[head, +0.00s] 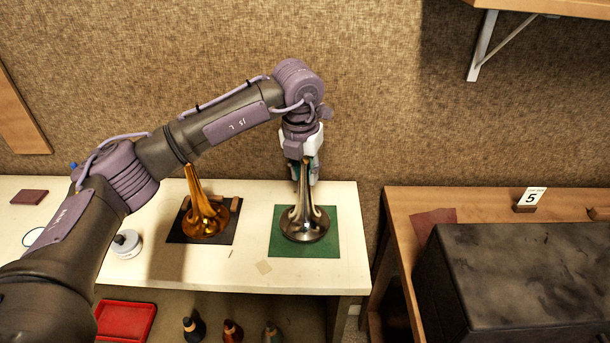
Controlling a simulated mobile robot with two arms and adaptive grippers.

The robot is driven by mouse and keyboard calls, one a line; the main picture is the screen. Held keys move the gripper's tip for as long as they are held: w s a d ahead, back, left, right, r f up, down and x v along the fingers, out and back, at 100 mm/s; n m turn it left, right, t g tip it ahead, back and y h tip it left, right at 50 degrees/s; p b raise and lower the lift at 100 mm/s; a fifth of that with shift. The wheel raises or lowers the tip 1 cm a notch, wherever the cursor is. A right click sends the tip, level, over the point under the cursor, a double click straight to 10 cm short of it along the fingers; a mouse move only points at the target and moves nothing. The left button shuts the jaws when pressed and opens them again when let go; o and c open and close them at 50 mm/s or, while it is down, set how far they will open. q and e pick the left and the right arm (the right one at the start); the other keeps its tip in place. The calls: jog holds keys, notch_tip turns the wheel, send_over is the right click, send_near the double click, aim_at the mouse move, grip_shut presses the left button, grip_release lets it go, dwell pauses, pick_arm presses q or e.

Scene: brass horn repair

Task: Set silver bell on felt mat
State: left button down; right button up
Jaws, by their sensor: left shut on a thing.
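The silver bell (305,220) stands upright, wide end down, over the green felt mat (290,248). Its flare appears to rest on the mat, though I cannot tell if there is a thin gap. My left gripper (306,172) reaches down from above and is shut on the bell's narrow upper stem. The fingers partly hide the top of the stem. My right gripper is not in view.
A brass bell (205,215) stands on a dark mat (180,236) to the left. A white round container (127,244) is nearer the left. Several bottles and a red tray (125,320) sit below.

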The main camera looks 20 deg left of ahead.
aim_at(305, 189)
pick_arm(q)
notch_tip(305, 189, down, 2)
jog(key=shift+f+p, duration=0.1)
jog(key=shift+p, duration=0.25)
jog(key=shift+f+b, duration=0.25)
jog(key=shift+b, duration=0.05)
jog(key=c, duration=1.2)
grip_release()
jog(key=shift+o, duration=1.5)
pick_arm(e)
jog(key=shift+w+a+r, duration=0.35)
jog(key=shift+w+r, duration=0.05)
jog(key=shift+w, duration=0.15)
pick_arm(q)
jog(key=shift+r, duration=0.1)
